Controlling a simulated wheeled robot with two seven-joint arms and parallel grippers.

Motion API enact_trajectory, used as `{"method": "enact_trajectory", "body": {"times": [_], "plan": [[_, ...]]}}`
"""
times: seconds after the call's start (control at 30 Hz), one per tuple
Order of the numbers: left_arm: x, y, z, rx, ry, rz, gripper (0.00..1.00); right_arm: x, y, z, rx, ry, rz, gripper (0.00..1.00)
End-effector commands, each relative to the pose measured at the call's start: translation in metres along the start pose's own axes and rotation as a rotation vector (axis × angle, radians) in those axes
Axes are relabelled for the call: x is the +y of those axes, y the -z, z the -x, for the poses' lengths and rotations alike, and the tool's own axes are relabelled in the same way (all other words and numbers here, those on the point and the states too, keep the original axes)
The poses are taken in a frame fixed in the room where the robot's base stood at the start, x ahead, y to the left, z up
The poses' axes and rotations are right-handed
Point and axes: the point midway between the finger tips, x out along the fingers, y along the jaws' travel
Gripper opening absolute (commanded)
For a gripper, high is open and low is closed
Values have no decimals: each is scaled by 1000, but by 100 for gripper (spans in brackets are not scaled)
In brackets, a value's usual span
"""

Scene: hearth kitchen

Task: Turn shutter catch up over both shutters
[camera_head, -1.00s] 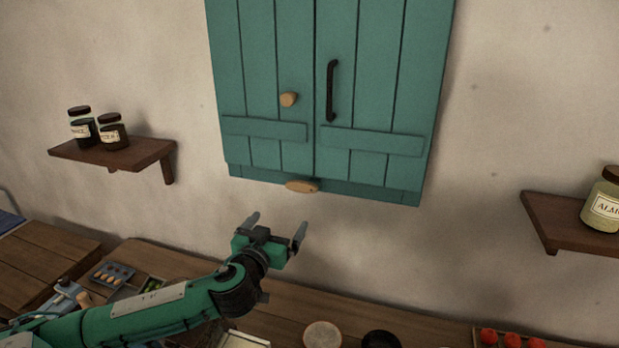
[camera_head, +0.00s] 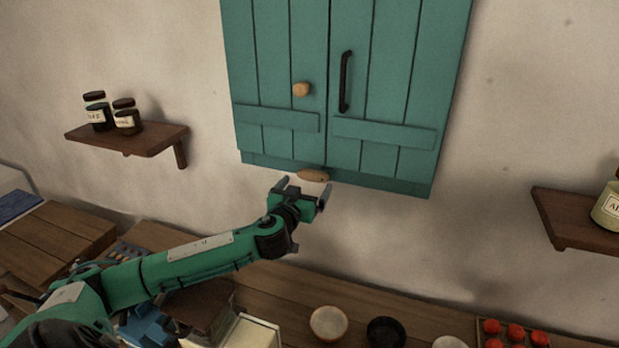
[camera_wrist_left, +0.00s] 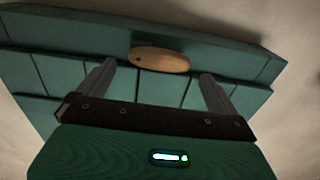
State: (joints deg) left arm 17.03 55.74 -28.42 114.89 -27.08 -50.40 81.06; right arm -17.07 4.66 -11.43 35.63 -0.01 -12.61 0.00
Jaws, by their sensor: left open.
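The teal left shutter (camera_head: 276,60) and right shutter (camera_head: 398,70) hang closed side by side on the wall. The left one has a round wooden knob (camera_head: 301,89), the right one a dark upright handle (camera_head: 345,80). The shutter catch (camera_head: 313,175), a small wooden oval, lies flat at the bottom edge below the seam. In the left wrist view the catch (camera_wrist_left: 160,60) lies crosswise beyond and between the fingertips. My left gripper (camera_head: 302,187) is open and empty, just below the catch, apparently not touching it. My right gripper is not in view.
A wall shelf (camera_head: 128,138) with two jars is at left, another shelf (camera_head: 577,220) with a jar at right. Below, the wooden counter (camera_head: 280,289) holds bowls and a tray of red items (camera_head: 515,333). The wall around the shutters is clear.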

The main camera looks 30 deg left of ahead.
Motion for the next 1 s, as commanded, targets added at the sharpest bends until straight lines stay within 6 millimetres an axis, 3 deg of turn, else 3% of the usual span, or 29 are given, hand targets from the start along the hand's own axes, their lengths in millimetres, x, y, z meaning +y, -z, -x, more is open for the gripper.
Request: {"method": "enact_trajectory", "body": {"times": [0.3, 0.7, 1.0], "plan": [[0, 1, -32, 1, -1, 0, 96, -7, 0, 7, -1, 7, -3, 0], [0, 0, -37, 0, -1, 0, 94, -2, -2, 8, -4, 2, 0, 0], [0, 0, -36, 0, -1, 0, 36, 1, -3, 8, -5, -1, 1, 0]]}}
